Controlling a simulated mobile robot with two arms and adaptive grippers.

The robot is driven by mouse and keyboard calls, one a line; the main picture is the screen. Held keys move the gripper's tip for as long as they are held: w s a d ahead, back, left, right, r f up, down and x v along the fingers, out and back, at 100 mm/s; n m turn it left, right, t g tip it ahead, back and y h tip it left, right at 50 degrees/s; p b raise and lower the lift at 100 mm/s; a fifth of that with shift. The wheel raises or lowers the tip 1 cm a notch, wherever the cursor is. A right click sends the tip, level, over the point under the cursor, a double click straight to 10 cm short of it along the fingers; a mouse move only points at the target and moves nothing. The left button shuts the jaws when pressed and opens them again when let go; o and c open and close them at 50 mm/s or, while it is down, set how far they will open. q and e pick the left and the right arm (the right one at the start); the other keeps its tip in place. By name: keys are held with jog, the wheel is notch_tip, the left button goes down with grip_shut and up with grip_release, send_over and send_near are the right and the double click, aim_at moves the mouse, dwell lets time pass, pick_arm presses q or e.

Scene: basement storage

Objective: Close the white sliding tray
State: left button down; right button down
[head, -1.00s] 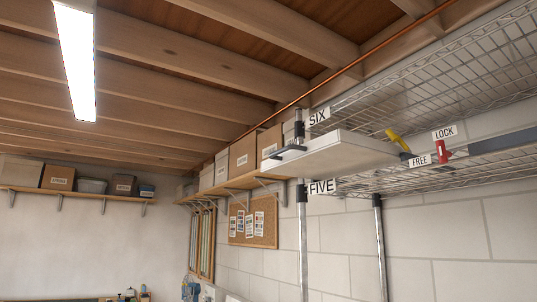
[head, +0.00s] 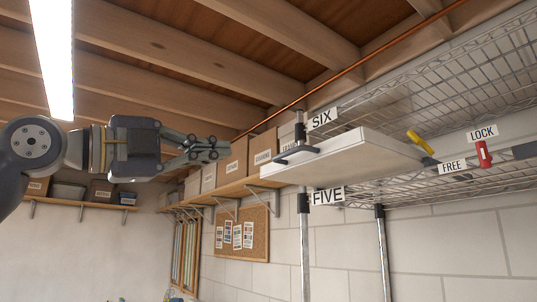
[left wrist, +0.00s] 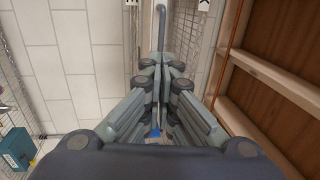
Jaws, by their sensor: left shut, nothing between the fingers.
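The white sliding tray (head: 345,163) sits between the SIX and FIVE labels of the wire rack and sticks out past the front post. A dark handle (head: 297,152) stands at its front end. A yellow lever (head: 420,142) is at its far side. My left gripper (head: 228,148) comes in from the left, shut and empty, pointing right at about the handle's height, with a visible gap to it in the picture. In the left wrist view, the shut fingers (left wrist: 162,66) point toward the grey handle bar (left wrist: 161,24) and partly hide the tray. My right gripper is out of view.
A red latch (head: 483,154) stands between the FREE and LOCK labels. Wire shelves (head: 440,70) lie above. Boxes on a wooden wall shelf (head: 232,190) and a corkboard (head: 247,232) are behind. A bright ceiling lamp (head: 53,55) hangs at upper left.

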aim_at(289, 152)
pick_arm(q)
jog(key=p+x, duration=0.2)
jog(key=x, duration=0.2)
jog(key=p+x, duration=0.2)
jog(key=x, duration=0.2)
jog(key=p+x, duration=0.2)
jog(key=x, duration=0.2)
jog(key=shift+d+r+p, duration=0.3)
jog(key=shift+w+d+p, duration=0.35)
jog(key=shift+w+d, duration=0.05)
jog(key=shift+d, duration=0.15)
